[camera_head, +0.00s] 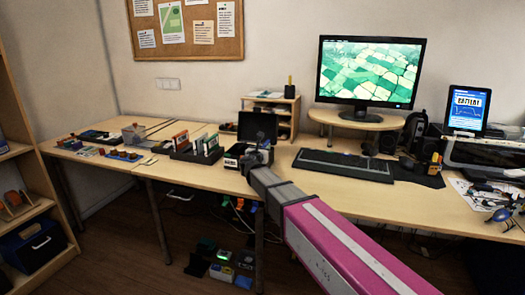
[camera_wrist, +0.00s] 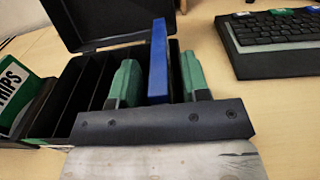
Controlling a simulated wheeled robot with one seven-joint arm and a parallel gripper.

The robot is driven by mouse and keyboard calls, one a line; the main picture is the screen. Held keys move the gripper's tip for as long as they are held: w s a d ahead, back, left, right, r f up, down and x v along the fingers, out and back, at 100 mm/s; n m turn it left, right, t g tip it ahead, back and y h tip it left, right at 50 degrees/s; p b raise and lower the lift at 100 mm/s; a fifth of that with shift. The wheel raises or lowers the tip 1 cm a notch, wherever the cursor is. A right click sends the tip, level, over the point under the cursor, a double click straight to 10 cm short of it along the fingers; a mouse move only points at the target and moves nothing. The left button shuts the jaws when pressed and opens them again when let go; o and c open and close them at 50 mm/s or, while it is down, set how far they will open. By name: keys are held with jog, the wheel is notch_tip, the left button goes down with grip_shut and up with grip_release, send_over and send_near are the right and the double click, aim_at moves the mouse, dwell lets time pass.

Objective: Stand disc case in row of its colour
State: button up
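The blue disc case (camera_wrist: 158,60) stands upright, edge-on, in the wrist view, between the two green fingers of my gripper (camera_wrist: 160,75). The fingers are apart, with a narrow gap on the left of the case and a wider gap on the right. Below and behind is an open black box (camera_wrist: 60,122) with long rows split by dividers; its lid (camera_wrist: 100,18) is raised. The case's lower end is hidden by my gripper, so I cannot tell whether it touches the box floor. In the head view my gripper (camera_head: 254,157) is over the box (camera_head: 232,161), below its raised lid (camera_head: 257,126).
A green-and-white item (camera_wrist: 14,90) marked with letters stands left of the box. A keyboard (camera_wrist: 275,45) lies to the right, also in the head view (camera_head: 343,165). A dark rack of upright items (camera_head: 196,148) stands left. Bare desk lies between box and keyboard.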

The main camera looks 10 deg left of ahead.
jog(key=shift+s+r, duration=0.15)
jog(key=s+a, duration=0.1)
jog(key=s, duration=1)
jog(key=shift+s, duration=0.35)
